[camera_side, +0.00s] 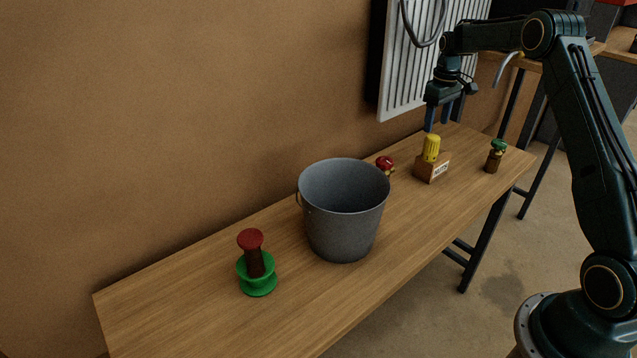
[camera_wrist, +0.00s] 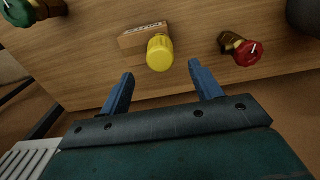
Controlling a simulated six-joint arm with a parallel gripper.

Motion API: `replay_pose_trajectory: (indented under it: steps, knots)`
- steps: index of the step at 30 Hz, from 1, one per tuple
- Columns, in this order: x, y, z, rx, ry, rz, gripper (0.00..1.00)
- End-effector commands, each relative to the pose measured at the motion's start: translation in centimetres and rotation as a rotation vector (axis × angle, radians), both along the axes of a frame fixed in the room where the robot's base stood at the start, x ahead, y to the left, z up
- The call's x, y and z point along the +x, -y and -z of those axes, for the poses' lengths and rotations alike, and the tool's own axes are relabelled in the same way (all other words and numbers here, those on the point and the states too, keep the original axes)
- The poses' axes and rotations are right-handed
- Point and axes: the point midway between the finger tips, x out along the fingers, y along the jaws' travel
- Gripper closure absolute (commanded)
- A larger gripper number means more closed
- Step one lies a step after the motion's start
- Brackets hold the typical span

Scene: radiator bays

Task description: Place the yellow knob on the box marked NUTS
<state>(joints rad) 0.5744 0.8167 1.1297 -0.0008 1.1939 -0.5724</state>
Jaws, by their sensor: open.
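The yellow knob (camera_side: 431,146) stands upright on top of the small wooden box marked NUTS (camera_side: 424,171) towards the far end of the bench. In the wrist view the yellow knob (camera_wrist: 159,53) is beyond the fingertips, with the NUTS box (camera_wrist: 143,36) under it. My gripper (camera_side: 438,123) is above the knob, pointing down, with its blue fingers apart. The wrist view shows my gripper (camera_wrist: 160,70) with a clear gap between the fingers and nothing held.
A grey bucket (camera_side: 345,215) stands mid-bench, left of the box. A red-knobbed valve (camera_side: 385,165) and a green-knobbed valve (camera_side: 495,156) flank the box. A green spool with a red-topped post (camera_side: 256,268) is at left. A white radiator (camera_side: 425,65) hangs behind. The bench (camera_side: 300,325) is clear in front.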

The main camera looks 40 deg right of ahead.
Motion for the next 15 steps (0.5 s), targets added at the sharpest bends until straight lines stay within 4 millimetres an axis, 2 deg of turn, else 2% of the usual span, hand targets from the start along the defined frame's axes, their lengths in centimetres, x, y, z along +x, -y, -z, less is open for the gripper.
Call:
replay_pose_trajectory:
  steps: [6, 15]
  knots:
    - [0.0, 0.0, -2.2, 0.000, 0.001, 0.000, 0.36]
    - [0.0, 0.0, -2.7, 0.001, -0.001, 0.000, 0.36]
